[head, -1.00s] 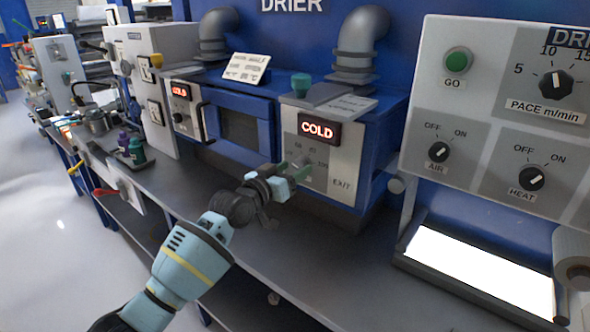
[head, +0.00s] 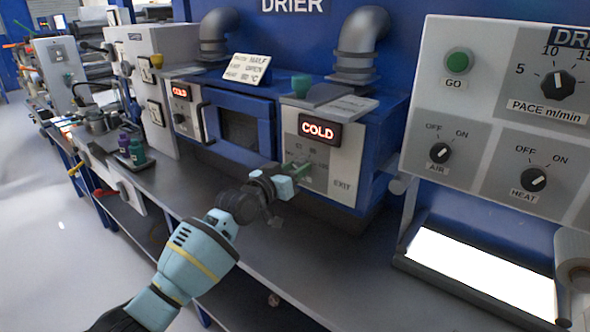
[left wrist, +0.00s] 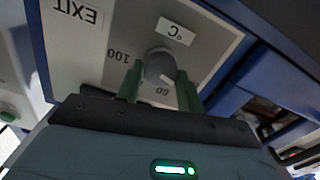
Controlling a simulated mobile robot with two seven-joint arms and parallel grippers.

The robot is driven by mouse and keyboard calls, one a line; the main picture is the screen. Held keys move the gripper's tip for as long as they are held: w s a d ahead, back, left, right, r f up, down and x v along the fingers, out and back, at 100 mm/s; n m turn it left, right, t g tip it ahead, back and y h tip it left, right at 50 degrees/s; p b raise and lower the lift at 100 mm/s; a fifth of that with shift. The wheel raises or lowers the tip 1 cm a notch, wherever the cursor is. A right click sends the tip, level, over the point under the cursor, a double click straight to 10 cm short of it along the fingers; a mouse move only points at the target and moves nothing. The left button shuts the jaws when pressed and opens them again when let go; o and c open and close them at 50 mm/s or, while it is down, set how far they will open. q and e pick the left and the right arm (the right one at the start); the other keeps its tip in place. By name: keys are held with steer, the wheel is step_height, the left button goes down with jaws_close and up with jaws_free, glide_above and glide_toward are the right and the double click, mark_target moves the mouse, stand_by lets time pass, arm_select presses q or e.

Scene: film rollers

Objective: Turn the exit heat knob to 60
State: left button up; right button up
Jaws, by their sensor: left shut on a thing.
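The exit heat knob (left wrist: 159,64) is a round grey knob on a light panel with a dial, marked EXIT, °C, 100 and 60. A pale mark shows on its lower right side in the left wrist view, near the upside-down 60. My left gripper (left wrist: 158,76) has its green fingers on either side of the knob and is shut on it. In the head view, my left gripper (head: 293,170) reaches the exit panel (head: 344,165) and hides the knob and part of its dial. My right gripper is not in view.
A red COLD display (head: 318,130) is lit above the dial. The control panel (head: 480,130) stands to the right. The grey bench (head: 310,255) is clear in front.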

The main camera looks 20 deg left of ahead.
arm_select(q)
steer(key=shift+m, duration=2)
steer(key=shift+d+m+p, duration=0.1)
steer(key=shift+m+p, duration=0.2)
steer(key=shift+m, duration=2.5)
steer(key=shift+f, duration=0.1)
steer(key=o, duration=1)
